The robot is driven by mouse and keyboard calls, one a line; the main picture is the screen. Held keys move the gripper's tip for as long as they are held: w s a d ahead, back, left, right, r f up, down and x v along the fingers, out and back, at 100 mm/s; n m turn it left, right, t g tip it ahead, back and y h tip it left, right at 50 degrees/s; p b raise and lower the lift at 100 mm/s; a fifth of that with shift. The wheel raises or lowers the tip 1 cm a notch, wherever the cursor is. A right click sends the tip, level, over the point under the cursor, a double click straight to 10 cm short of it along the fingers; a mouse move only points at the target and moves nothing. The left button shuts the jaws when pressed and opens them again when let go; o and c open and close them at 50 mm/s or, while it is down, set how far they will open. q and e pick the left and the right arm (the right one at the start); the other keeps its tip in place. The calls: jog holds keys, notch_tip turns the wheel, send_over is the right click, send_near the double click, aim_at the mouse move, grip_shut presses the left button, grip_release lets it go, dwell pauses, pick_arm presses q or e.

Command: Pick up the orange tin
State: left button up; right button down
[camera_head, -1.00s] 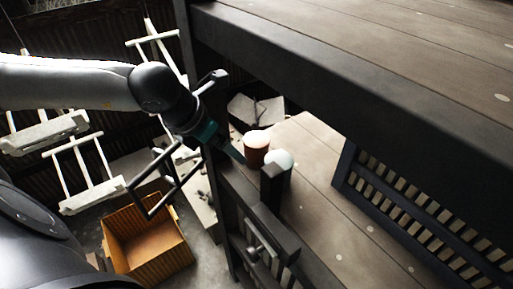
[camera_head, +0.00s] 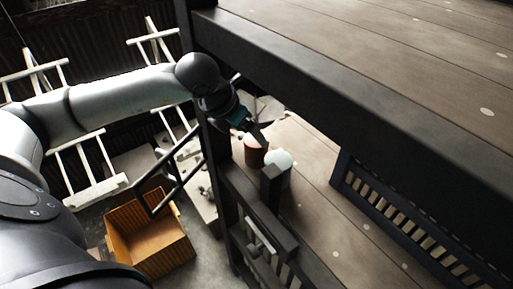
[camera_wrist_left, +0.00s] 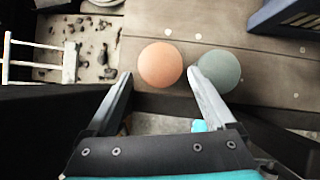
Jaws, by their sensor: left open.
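The orange tin (camera_head: 255,156) stands upright on the lower wooden shelf, close to its left edge in the head view. In the left wrist view the tin's round top (camera_wrist_left: 160,65) lies just beyond and between the fingertips. My left gripper (camera_wrist_left: 159,76) is open and empty, its right finger near the gap between the tin and a grey-green tin (camera_wrist_left: 217,70). In the head view my left gripper (camera_head: 257,138) is above and beside the orange tin and partly covers it. My right gripper is not in view.
The grey-green tin (camera_head: 278,160) stands close beside the orange one, behind a dark post (camera_head: 271,186). A thick dark beam (camera_head: 330,100) edges the upper deck above. A slatted dark crate (camera_head: 400,225) lies to the right.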

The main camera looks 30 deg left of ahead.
aim_at(257, 150)
pick_arm(q)
jog(key=x, duration=0.5)
jog(key=shift+w, duration=0.2)
jog(key=c, duration=1.4)
